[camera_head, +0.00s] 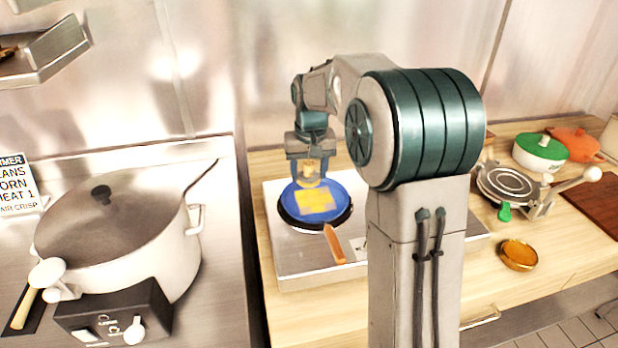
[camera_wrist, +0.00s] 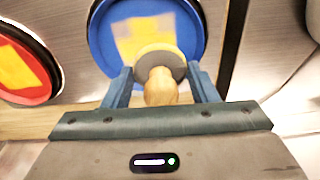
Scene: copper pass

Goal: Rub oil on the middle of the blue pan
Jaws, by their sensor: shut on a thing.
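The blue pan (camera_head: 345,205) sits on a steel hob top, its brown handle (camera_head: 334,245) towards me. A yellow patch (camera_head: 320,203) covers its middle; the patch also shows in the wrist view (camera_wrist: 135,38). My gripper (camera_head: 309,172) is over the far part of the pan, shut on a round pad with a wooden knob (camera_wrist: 160,88). The pad's grey disc (camera_wrist: 173,65) overlaps the patch's edge in the wrist view. I cannot tell if the pad touches the pan. A small amber dish (camera_head: 519,254), perhaps the oil, stands on the wooden counter to the right.
A red pan (camera_wrist: 55,65) with a yellow patch lies beside the blue one; my arm hides it in the head view. A large lidded pot (camera_head: 120,240) stands left. A waffle iron (camera_head: 510,185), green-lidded pot (camera_head: 540,152) and orange pot (camera_head: 577,143) stand right.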

